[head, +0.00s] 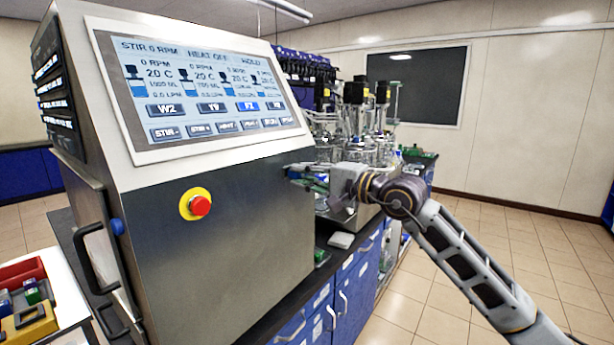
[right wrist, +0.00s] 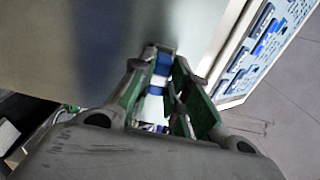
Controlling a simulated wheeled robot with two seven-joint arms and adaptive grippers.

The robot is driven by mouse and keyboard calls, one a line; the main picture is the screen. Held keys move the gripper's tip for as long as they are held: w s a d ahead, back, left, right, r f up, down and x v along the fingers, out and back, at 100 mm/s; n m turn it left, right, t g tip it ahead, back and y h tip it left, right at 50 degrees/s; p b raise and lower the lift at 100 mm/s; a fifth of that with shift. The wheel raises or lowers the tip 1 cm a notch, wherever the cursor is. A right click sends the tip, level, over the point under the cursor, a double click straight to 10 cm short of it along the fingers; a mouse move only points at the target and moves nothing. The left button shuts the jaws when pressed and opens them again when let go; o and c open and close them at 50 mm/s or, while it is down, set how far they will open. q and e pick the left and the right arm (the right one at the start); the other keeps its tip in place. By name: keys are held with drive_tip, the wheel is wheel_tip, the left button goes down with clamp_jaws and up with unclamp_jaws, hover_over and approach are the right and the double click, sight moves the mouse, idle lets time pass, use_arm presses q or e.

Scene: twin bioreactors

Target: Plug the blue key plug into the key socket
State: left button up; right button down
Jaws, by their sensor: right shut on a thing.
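My right gripper (head: 303,173) is at the right-hand edge of the steel bioreactor cabinet's front, below the screen. In the right wrist view its green-padded fingers (right wrist: 160,72) are shut on the blue key plug (right wrist: 161,68), which shows blue and white bands between them. The plug's far end meets a small grey fitting on the steel panel, which looks like the key socket (right wrist: 160,47). I cannot tell how deep the plug sits in it. My left gripper is not in view.
The steel cabinet (head: 240,240) carries a lit screen (head: 200,85) and a red stop button (head: 200,205). Glass vessels (head: 365,150) stand behind my right gripper on the dark bench. Red and yellow bins (head: 30,322) lie at lower left. The floor at right is clear.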

drive_tip(key=shift+w+a, duration=0.3)
drive_tip(key=shift+a, duration=0.15)
idle(0.6)
drive_tip(key=c, duration=1.4)
unclamp_jaws()
drive_tip(key=shift+o, duration=0.2)
drive_tip(key=o, duration=0.6)
drive_tip(key=shift+c, duration=0.2)
drive_tip(key=shift+d, duration=0.1)
drive_tip(key=v, duration=1.2)
drive_tip(key=shift+r, duration=0.1)
wheel_tip(320, 180, up, 9)
drive_tip(key=p, duration=0.9)
